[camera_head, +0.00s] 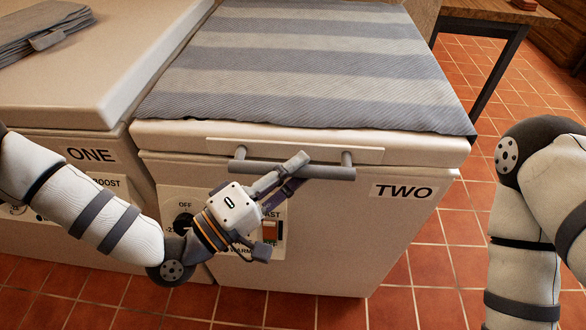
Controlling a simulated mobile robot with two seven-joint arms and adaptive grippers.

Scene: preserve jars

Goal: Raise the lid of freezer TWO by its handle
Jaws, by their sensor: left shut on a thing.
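Freezer TWO (390,218) is a white chest with a TWO label on its front right. Its lid (425,150) looks down on the body, with a striped grey cloth (300,62) over its top. A grey bar handle (330,173) runs along the lid's front edge. My left gripper (298,170) reaches up from the lower left and is shut on the handle, around its middle. The gripper hides part of the bar and of the control panel (180,205) below. My right arm shows at the right edge, but its gripper is out of view.
Freezer ONE (90,85) stands close on the left, with a folded grey cloth (45,30) on its lid. A wooden table (497,12) with a dark leg stands behind at the right. Tiled floor (440,265) is clear to the right and in front.

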